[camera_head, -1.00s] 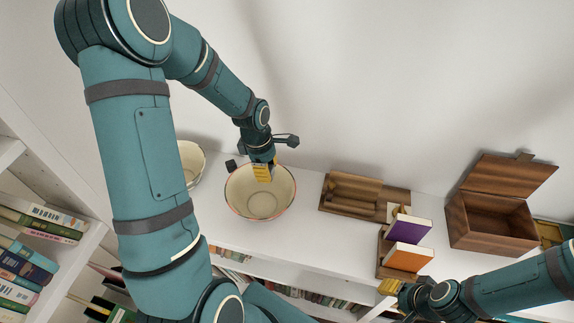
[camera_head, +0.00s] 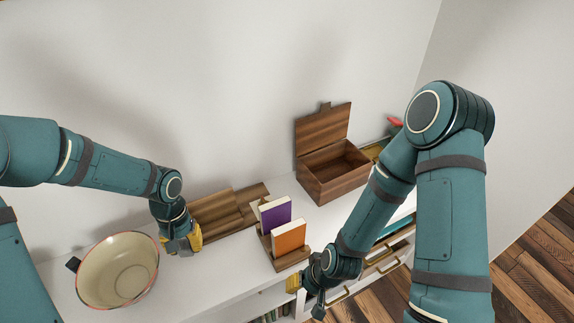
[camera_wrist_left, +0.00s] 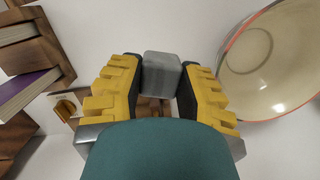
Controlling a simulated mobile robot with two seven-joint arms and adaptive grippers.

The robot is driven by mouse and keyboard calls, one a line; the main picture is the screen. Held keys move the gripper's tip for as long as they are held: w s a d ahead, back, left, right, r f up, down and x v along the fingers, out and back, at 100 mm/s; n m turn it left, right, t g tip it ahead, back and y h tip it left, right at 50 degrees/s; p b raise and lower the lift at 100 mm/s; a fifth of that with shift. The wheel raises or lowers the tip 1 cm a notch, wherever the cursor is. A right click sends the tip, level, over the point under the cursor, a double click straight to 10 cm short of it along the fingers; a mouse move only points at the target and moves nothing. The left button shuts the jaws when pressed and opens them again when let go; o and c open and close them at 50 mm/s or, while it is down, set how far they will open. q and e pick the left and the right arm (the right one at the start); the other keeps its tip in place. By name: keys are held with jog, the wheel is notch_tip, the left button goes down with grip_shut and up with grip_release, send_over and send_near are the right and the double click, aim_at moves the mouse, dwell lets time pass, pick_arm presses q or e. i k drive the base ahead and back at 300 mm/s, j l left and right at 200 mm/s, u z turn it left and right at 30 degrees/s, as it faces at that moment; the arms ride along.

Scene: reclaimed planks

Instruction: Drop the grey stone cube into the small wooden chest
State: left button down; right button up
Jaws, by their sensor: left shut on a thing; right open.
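The grey stone cube (camera_wrist_left: 161,74) sits between the yellow fingers of my left gripper (camera_wrist_left: 161,88) in the left wrist view. The gripper is shut on it. In the head view my left gripper (camera_head: 182,244) is between the cream bowl and the wooden holder; the cube is not clearly visible there. The small wooden chest (camera_head: 338,186) stands open at the back right of the white top, its lid raised against the wall. My right gripper (camera_head: 305,290) is open and empty in front of the books, well below the chest.
A cream bowl (camera_head: 118,270) with a red rim stands left of my left gripper. A wooden tray-like piece (camera_head: 222,212) lies right of it. A purple book (camera_head: 276,216) and an orange book (camera_head: 289,238) stand in a wooden holder (camera_head: 292,261) in front of the chest.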

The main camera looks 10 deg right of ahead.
aim_at(333, 171)
jog(key=k+l, duration=0.2)
jog(key=l, duration=0.15)
jog(key=k+l, duration=0.15)
jog(key=l, duration=1)
jog(key=i+l, duration=0.8)
jog(key=j+u, duration=0.05)
